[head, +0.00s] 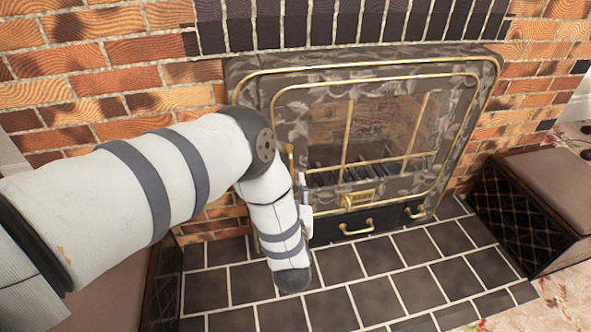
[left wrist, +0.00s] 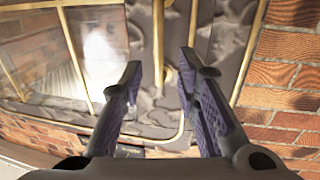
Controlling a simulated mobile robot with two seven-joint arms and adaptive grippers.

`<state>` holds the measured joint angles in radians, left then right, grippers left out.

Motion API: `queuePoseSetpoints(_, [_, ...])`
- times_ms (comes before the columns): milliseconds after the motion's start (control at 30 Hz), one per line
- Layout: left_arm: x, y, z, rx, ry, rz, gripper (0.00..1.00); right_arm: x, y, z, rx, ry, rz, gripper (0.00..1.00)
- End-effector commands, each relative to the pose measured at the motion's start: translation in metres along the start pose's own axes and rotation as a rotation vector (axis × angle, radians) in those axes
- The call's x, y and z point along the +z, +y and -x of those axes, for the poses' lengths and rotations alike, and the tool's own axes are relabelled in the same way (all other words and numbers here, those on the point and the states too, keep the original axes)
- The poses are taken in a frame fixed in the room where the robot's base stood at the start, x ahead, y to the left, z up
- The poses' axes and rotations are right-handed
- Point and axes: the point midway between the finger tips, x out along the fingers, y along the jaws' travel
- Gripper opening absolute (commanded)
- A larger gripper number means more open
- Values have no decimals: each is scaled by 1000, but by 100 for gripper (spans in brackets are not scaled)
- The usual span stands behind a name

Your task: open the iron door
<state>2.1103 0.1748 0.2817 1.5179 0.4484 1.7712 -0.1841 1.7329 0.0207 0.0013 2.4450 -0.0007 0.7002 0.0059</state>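The iron door (head: 312,105) is a mottled grey-brown panel with brass trim and a glass window, set in the brick fireplace. It appears shut. In the left wrist view, the door surface (left wrist: 222,45) fills the area ahead of my gripper. My left gripper (left wrist: 160,66) is open, its two fingers pointing at the door. A vertical brass handle bar (left wrist: 158,35) shows between the fingertips; I cannot tell whether they touch it. In the head view, my left arm reaches the door's left edge and its wrist hides most of the gripper. My right gripper is not in view.
Below the door is a dark drawer front with brass pulls (head: 357,228). Dark tiles (head: 380,257) cover the hearth. A box with a brown padded top (head: 548,176) stands at the right. Brick wall (head: 110,90) surrounds the fireplace.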

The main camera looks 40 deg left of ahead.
Motion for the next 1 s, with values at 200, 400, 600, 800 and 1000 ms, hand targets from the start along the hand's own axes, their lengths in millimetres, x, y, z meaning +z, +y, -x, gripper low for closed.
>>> queuePoseSetpoints(200, [3, 0, -42, 0, -1, -1, 29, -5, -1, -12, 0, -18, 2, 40])
queuePoseSetpoints(400, [1, 0, -52, 2, -2, -2, 29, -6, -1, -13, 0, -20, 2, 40])
queuePoseSetpoints(600, [0, 0, -52, 2, -2, -1, 23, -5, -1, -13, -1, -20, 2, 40])
queuePoseSetpoints(800, [1, 0, -52, 2, -2, -1, 0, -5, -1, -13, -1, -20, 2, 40])
queuePoseSetpoints(1000, [1, 1, -52, 2, -2, -1, 0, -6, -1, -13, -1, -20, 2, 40])
